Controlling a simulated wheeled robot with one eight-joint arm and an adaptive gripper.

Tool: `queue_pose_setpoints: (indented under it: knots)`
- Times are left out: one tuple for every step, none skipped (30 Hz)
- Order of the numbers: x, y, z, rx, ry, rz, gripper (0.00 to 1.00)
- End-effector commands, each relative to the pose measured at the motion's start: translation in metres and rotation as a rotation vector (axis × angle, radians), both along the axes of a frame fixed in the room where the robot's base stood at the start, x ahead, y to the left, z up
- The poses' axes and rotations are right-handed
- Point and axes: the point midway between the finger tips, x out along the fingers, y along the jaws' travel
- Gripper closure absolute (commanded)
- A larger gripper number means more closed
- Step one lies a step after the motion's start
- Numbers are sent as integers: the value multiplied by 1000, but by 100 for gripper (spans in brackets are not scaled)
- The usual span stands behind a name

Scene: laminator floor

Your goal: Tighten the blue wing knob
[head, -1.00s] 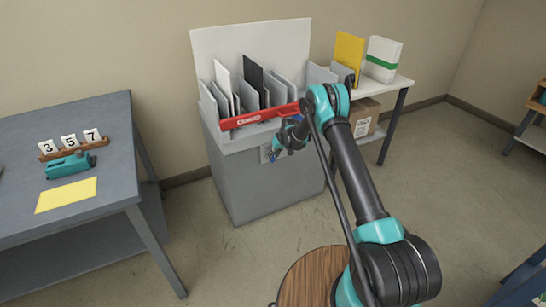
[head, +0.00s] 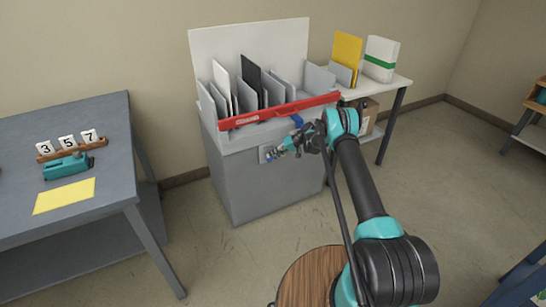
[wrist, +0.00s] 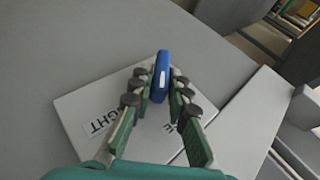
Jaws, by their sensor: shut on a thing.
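The blue wing knob (wrist: 161,78) stands up from a light plate (wrist: 85,105) on a grey face in the wrist view. My gripper (wrist: 162,84) is shut on it, one finger on each side. The wing points roughly up the picture, slightly tilted. Dark printed letters show on the plate, partly hidden by my fingers. In the head view my gripper (head: 271,154) is at the front face of the grey cabinet (head: 250,190), below the red bar (head: 280,112). The knob is too small and covered to make out there.
Upright panels stand in the cabinet's top behind the red bar. A small blue piece (head: 297,120) shows at the bar, close to my arm. A grey table (head: 110,180) stands left. Floor in front of the cabinet is clear.

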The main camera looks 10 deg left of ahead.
Motion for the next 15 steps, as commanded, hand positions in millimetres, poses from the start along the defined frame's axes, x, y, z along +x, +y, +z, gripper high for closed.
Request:
queue_pose_setpoints:
  knots:
    - [0,0,0,5,3,0,100]
    - [0,0,0,7,5,0,100]
    - [0,0,0,9,6,0,100]
    - [0,0,0,10,7,1,100]
    - [0,0,0,10,8,1,100]
    - [0,0,0,10,8,1,100]
    - [0,0,0,10,8,1,100]
    - [0,0,0,10,8,1,100]
    - [0,0,1,10,8,1,100]
    - [0,0,1,10,8,1,100]
    - [0,0,0,10,8,1,100]
    - [0,0,0,10,8,1,100]
    - [0,0,0,9,8,0,100]
    - [0,0,0,9,8,0,81]
    - [0,0,0,9,8,0,76]
